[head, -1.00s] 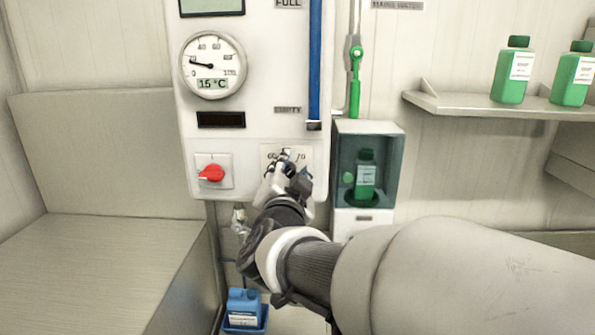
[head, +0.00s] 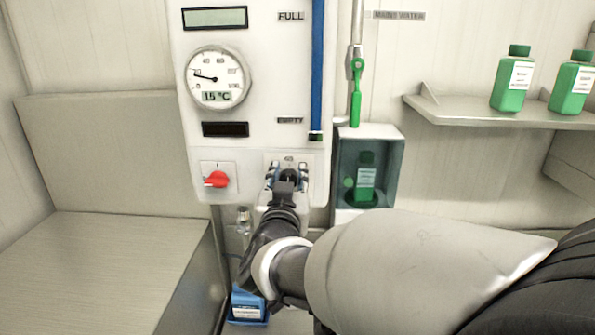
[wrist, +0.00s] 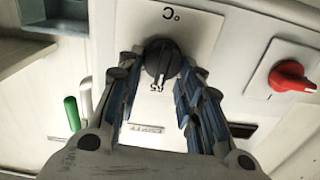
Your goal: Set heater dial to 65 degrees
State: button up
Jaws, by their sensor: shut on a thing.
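The heater dial is a black knob on a pale plate at the lower right of the white control panel. In the wrist view, the dial (wrist: 161,58) sits between my two fingers, with a "°C" mark on the plate beyond it and small digits at its near side, hard to read. My gripper (wrist: 163,80) is shut on the dial. In the head view, my gripper (head: 287,172) is at the dial plate (head: 289,158) and mostly covers the dial. The round gauge (head: 216,77) above reads 15 °C on its small display.
A red rotary switch (head: 216,179) is left of the dial. A blue level tube (head: 317,70) and a green-handled tap (head: 356,95) are up to the right. A cabinet (head: 387,165) with a green bottle stands close on the right. A blue container (head: 247,306) is below.

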jog(key=shift+n, duration=0.3)
jog(key=o, duration=1)
jog(key=shift+s, duration=0.1)
jog(key=s, duration=1.2)
jog(key=shift+a, duration=0.25)
jog(key=shift+w+f, duration=0.1)
jog(key=shift+w, duration=0.05)
